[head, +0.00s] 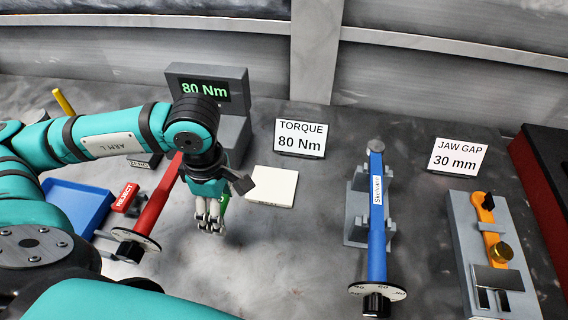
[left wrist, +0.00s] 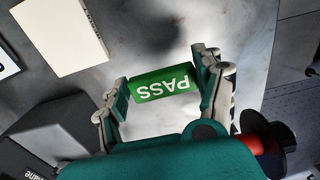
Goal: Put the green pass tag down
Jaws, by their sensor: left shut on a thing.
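My left gripper (head: 210,225) points down over the grey bench, just left of a flat white pad (head: 275,187). It is shut on the green pass tag (left wrist: 164,84). In the left wrist view the tag sits between the two fingers, its white PASS lettering upside down. In the head view the fingers hide most of the tag, and only a green sliver shows. I cannot tell whether the tag touches the bench. The white pad also shows in the left wrist view (left wrist: 60,35), apart from the tag. My right gripper is not in view.
A grey tester reading 80 Nm (head: 206,88) stands behind the gripper. A red reject tag (head: 125,197), a blue tray (head: 72,208) and a red wrench (head: 155,205) lie left. A blue wrench (head: 377,215) in a stand and an orange adjustable wrench (head: 488,218) are right. Bench between is clear.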

